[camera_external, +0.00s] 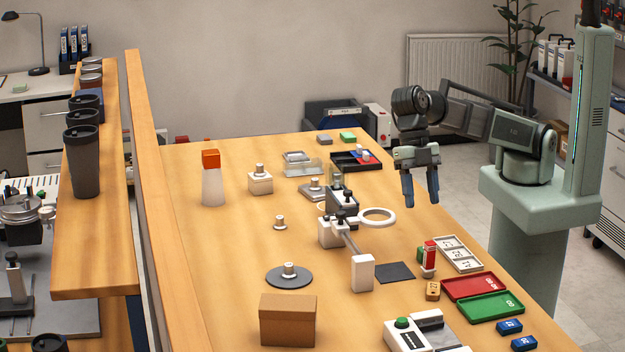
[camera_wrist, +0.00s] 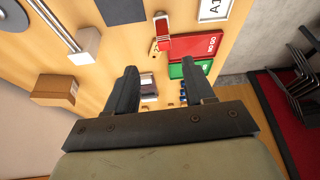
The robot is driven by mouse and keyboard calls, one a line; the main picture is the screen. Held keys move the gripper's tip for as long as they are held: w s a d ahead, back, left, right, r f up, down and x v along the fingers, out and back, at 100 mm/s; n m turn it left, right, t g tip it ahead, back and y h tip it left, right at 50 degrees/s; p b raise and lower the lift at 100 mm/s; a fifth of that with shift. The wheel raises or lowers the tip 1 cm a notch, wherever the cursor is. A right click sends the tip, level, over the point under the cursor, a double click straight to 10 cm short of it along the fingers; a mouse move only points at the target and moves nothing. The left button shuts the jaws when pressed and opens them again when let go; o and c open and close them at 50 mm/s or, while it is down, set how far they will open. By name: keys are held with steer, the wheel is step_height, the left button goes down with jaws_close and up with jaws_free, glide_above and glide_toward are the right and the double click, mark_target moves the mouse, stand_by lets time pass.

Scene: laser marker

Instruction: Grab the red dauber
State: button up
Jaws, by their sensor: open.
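The red dauber (camera_external: 430,254), a small upright red cylinder with a pale lower part, stands on the table near the right edge. A small green item (camera_external: 421,254) is close behind it. In the wrist view a red upright piece that looks like the dauber (camera_wrist: 162,27) is at the top centre, beyond my fingertips. My gripper (camera_external: 421,193) is open and empty, pointing down above the table's right side, up and back from the dauber. In the wrist view my gripper (camera_wrist: 160,78) shows its two dark fingers spread apart, with nothing between them touching either finger.
A red tray (camera_external: 476,287) and a green tray (camera_external: 491,307) lie right of the dauber, with a white character plate (camera_external: 458,254) behind. A white post (camera_external: 362,273) stands farther left.

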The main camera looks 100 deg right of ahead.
mark_target(430, 241)
steer(key=shift+s+x, duration=0.15)
steer(key=shift+x, duration=2.85)
steer(key=shift+s+x, duration=0.15)
steer(key=shift+x, duration=2.9)
steer(key=shift+a+r, duration=0.1)
steer(key=shift+a, duration=0.1)
jaws_close()
